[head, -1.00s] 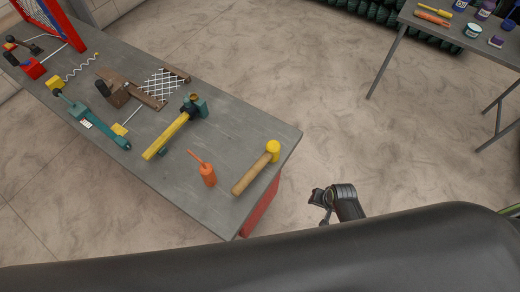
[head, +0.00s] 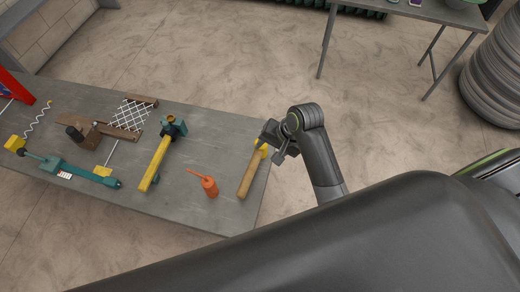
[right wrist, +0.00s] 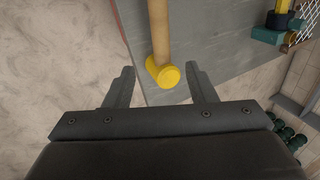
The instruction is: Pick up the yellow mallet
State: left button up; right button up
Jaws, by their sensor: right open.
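The yellow mallet has a wooden handle (head: 250,177) and a yellow head (head: 262,145); it lies near the right end of the grey bench. In the head view my right gripper (head: 268,140) is at the mallet's head and partly hides it. In the right wrist view the yellow head (right wrist: 163,74) shows between the two open fingers of my right gripper (right wrist: 161,82), with the handle running away upward. No finger visibly touches the mallet there. My left gripper is not in view.
The grey bench (head: 215,130) also holds an orange oil can (head: 209,186), a yellow-and-teal clamp (head: 156,160), a teal tool (head: 85,172) and a brown piece with white mesh (head: 130,113). A second table (head: 420,10) stands at the upper right. Open floor lies between.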

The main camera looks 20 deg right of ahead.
aim_at(256, 160)
jog(key=p+x, duration=0.1)
jog(key=x, duration=1.2)
jog(key=shift+w+r, duration=0.1)
jog(key=shift+d, duration=0.1)
grip_shut()
